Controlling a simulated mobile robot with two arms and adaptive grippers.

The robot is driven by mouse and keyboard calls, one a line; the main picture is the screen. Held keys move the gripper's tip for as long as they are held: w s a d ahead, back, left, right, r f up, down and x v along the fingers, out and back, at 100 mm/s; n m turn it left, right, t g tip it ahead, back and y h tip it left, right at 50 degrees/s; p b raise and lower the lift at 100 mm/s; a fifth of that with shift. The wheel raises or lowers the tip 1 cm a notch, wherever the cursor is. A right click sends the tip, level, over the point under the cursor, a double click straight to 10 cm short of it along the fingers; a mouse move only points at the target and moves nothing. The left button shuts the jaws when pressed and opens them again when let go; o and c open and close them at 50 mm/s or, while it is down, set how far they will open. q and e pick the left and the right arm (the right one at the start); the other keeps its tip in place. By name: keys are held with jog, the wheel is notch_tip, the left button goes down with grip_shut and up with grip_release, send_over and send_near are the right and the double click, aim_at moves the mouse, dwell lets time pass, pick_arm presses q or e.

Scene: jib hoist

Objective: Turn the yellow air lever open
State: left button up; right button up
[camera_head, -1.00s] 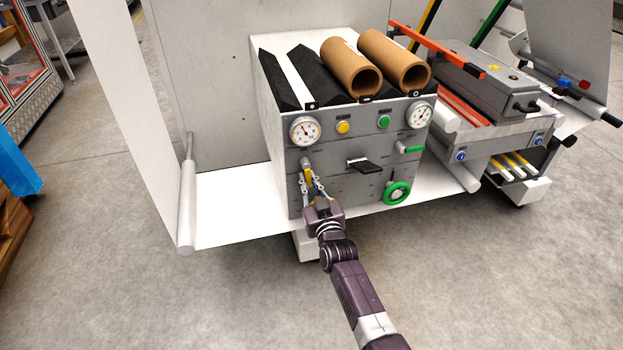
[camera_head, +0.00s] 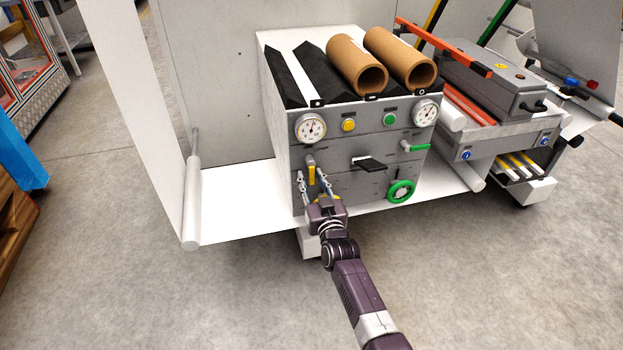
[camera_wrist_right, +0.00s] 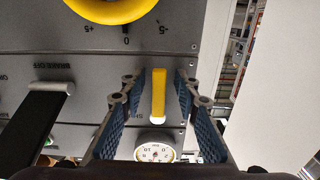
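The yellow air lever (camera_head: 312,174) hangs nearly straight down from its pivot on the left of the grey panel. In the right wrist view the lever (camera_wrist_right: 158,93) stands between the two fingers, with a gap on each side. My right gripper (camera_head: 314,186) is open around the lever, just in front of the panel; its blue-padded fingers also show in the right wrist view (camera_wrist_right: 158,100). My left gripper is not in view.
A gauge (camera_head: 310,128) sits above the lever. A black lever (camera_head: 369,164), a green lever (camera_head: 416,147) and a green handwheel (camera_head: 401,191) lie to the right. A yellow handwheel (camera_wrist_right: 104,8) shows close by in the right wrist view. Cardboard rolls (camera_head: 357,66) rest on top.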

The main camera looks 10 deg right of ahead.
jog(key=shift+s, duration=0.65)
jog(key=s, duration=1)
jog(key=shift+s+d, duration=0.2)
jog(key=shift+s, duration=0.15)
